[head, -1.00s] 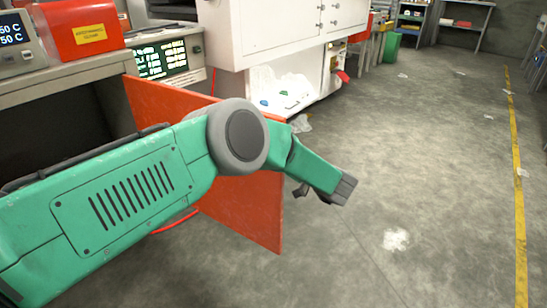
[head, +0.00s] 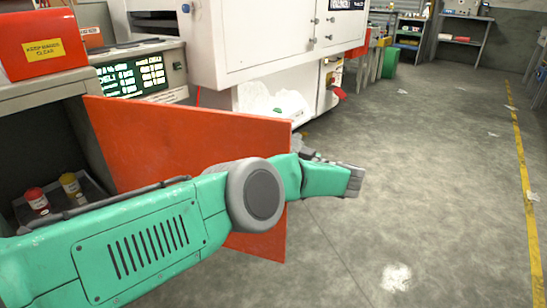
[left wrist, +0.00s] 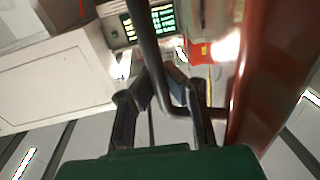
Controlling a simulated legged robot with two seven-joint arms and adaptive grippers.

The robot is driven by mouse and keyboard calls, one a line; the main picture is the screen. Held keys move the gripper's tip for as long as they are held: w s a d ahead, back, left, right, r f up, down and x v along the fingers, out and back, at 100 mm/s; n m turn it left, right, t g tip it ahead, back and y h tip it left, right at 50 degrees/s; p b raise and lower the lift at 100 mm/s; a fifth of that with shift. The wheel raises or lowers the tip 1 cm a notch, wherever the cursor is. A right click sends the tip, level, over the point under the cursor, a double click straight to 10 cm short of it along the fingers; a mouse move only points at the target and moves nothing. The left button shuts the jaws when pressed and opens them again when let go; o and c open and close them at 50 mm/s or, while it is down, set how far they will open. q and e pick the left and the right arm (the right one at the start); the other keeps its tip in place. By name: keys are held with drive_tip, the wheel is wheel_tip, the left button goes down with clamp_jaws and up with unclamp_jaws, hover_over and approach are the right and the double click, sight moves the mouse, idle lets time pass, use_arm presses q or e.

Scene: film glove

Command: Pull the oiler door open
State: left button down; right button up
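The orange-red oiler door (head: 190,140) stands swung open in the head view, showing the dark cabinet inside (head: 35,135). It is also the red panel on the right of the left wrist view (left wrist: 270,70). A dark bar handle (left wrist: 145,30) bends toward this panel. My left arm crosses in front of the door. In the left wrist view my left gripper (left wrist: 159,75) has its fingers on both sides of the handle, tips drawn close together. In the head view the handle and most of that gripper are hidden. My right gripper is not in view.
Red-capped (head: 37,200) and yellow-capped (head: 71,187) containers stand on a tray inside the cabinet. A red box (head: 40,45) and a display unit (head: 140,75) sit above and behind. A white cabinet (head: 260,45) stands behind the door.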

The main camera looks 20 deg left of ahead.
use_arm(q)
drive_tip(key=shift+d+f, duration=0.3)
drive_tip(key=c, duration=1.7)
unclamp_jaws()
drive_tip(key=shift+o, duration=0.6)
drive_tip(key=shift+d+r, duration=0.1)
drive_tip(key=shift+d, duration=0.05)
drive_tip(key=shift+r, duration=0.1)
